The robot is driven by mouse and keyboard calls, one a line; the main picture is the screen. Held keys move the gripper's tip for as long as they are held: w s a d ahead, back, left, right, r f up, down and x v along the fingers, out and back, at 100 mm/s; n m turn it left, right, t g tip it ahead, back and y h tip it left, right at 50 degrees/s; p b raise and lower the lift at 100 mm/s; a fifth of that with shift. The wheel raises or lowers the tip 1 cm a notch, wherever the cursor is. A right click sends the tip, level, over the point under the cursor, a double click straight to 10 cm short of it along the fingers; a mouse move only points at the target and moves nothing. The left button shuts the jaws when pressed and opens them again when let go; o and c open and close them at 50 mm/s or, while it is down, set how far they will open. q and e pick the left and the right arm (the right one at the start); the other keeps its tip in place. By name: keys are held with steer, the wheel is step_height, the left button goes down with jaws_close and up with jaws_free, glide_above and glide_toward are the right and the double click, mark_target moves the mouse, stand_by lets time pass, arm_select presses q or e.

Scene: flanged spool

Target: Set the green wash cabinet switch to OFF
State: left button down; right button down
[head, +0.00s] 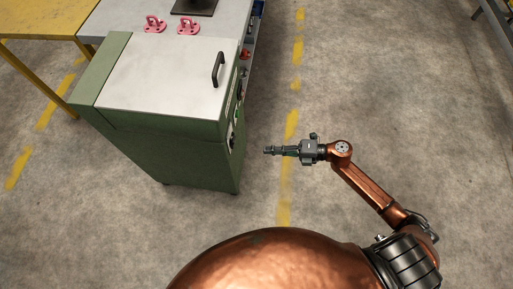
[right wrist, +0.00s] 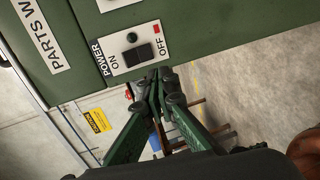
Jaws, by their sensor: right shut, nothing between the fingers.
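The green wash cabinet (head: 170,150) stands left of centre in the head view, with a grey lid and a black handle. Its right side carries the controls, seen edge-on there. In the right wrist view the cabinet's green panel (right wrist: 210,30) fills the top. A white POWER plate (right wrist: 134,48) on it bears a black rocker switch (right wrist: 137,54) between the words ON and OFF; its setting is hard to tell. My right gripper (head: 267,150) is shut and empty, right of the cabinet. Its fingertips (right wrist: 160,75) appear just below the plate's OFF end; contact cannot be told. My left gripper is not in view.
A grey bench with pink clamp-like pieces (head: 188,26) adjoins the cabinet's back. A yellow table (head: 40,24) stands at the far left. The concrete floor (head: 400,90) to the right is clear, with a yellow dashed line.

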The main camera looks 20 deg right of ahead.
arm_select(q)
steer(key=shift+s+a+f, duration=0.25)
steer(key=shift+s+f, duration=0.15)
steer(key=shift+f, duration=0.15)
arm_select(e)
steer(key=shift+f+v, duration=0.15)
steer(key=shift+v, duration=0.5)
steer(key=shift+f+v, duration=0.1)
steer(key=shift+v, duration=0.55)
steer(key=shift+f, duration=0.1)
